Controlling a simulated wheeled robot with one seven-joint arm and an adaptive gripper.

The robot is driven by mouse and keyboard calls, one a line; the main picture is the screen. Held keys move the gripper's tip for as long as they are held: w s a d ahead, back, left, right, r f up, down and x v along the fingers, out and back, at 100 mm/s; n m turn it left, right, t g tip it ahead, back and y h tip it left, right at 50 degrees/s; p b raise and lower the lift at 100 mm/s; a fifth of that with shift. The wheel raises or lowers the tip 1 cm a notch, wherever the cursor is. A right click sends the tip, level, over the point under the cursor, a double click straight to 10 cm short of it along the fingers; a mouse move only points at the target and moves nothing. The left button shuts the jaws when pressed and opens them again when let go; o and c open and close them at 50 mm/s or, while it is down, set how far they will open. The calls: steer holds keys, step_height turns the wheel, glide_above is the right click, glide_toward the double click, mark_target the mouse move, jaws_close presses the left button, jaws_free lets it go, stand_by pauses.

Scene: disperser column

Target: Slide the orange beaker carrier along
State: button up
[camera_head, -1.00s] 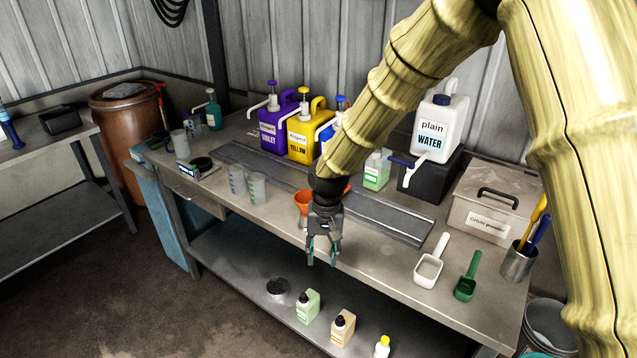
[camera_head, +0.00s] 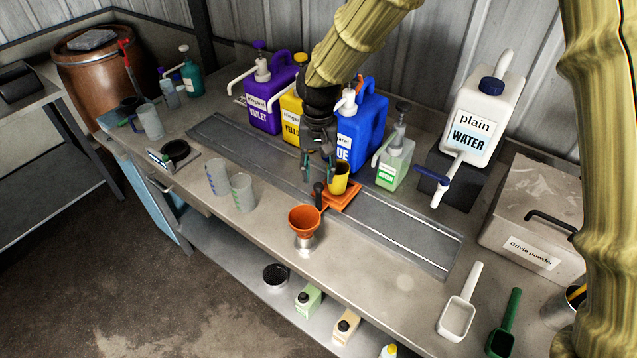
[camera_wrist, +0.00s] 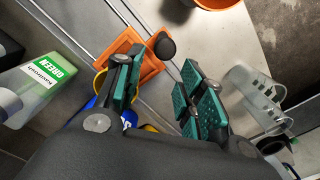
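The orange beaker carrier (camera_head: 342,203) sits on the grey rail along the bench, in front of the blue jug. A yellow cup (camera_head: 339,178) stands on it. A black knob handle (camera_head: 318,188) rises from its near left side; the knob also shows in the wrist view (camera_wrist: 165,46). My gripper (camera_head: 319,178) points down just above the carrier's left side. In the wrist view my gripper (camera_wrist: 158,66) is open, with the knob ahead between the lines of its fingertips. The left finger partly hides the carrier (camera_wrist: 122,43) and cup. I see no clear contact.
An orange funnel (camera_head: 304,220) stands just in front of the carrier. Violet (camera_head: 263,100), yellow (camera_head: 292,112) and blue (camera_head: 362,128) jugs and a green bottle (camera_head: 394,163) stand behind the rail. The rail (camera_head: 400,226) is clear on both sides.

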mark_target(319, 203)
steer(key=s+f+p, duration=0.3)
steer(key=s+f, duration=0.1)
steer(key=s, duration=0.1)
steer(key=w+f, duration=0.2)
steer(key=f, duration=0.1)
steer(key=w+f, duration=0.2)
steer(key=shift+f, duration=0.25)
steer(key=shift+s, duration=0.5)
steer(key=shift+s+r, duration=0.35)
steer(key=shift+s, duration=0.3)
steer(key=shift+w+f, duration=0.35)
steer(key=shift+w, duration=0.1)
steer(key=shift+c, duration=1.3)
steer(key=shift+w+f, duration=0.15)
steer(key=shift+w, duration=0.15)
steer(key=c, duration=0.4)
steer(key=shift+s, duration=0.1)
jaws_close()
steer(key=shift+s+r, duration=0.15)
steer(key=shift+r, duration=0.05)
